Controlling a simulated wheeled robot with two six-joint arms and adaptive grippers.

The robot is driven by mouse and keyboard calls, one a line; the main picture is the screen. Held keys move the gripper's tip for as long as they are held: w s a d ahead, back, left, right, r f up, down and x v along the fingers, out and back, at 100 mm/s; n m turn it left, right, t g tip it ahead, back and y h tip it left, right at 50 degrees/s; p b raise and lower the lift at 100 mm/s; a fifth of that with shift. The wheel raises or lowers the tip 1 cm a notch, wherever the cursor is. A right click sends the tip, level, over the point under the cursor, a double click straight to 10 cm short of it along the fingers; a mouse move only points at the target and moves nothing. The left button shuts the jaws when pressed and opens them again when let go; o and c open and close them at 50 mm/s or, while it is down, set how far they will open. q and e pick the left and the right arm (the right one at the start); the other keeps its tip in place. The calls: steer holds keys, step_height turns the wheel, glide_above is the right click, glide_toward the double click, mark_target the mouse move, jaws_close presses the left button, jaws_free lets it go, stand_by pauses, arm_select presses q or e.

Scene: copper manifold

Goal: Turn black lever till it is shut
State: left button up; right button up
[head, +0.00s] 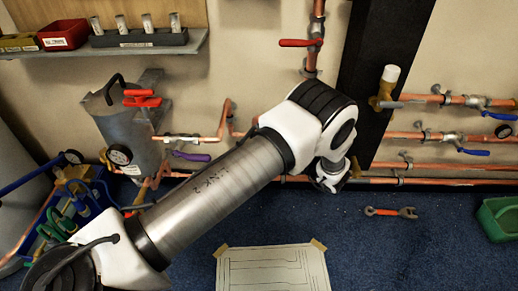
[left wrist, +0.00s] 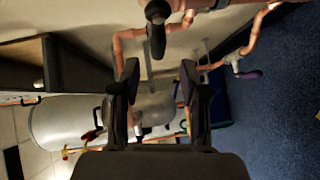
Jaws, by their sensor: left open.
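The black lever (left wrist: 157,28) shows in the left wrist view at the top centre, its rounded grip hanging down from a copper pipe. My left gripper (left wrist: 160,78) is open, with one finger on each side of the picture's middle. The lever's grip lies just beyond the fingertips, about in line with the gap between them. I cannot tell how far away it is in depth, and nothing is held. In the head view my left arm crosses the middle and hides the lever and the left gripper. My right gripper is in neither view.
A grey tank (head: 130,125) with a red lever (head: 142,98) stands at the left. A purple lever (head: 191,156), another red lever (head: 300,43) and blue levers (head: 473,152) sit on nearby copper pipes. A dark post (head: 385,45) stands right of my arm.

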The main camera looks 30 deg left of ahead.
arm_select(q)
steer(key=b+x, duration=0.2)
steer(key=x, duration=0.5)
steer(key=shift+a, duration=0.15)
steer(key=shift+r, duration=0.1)
jaws_close()
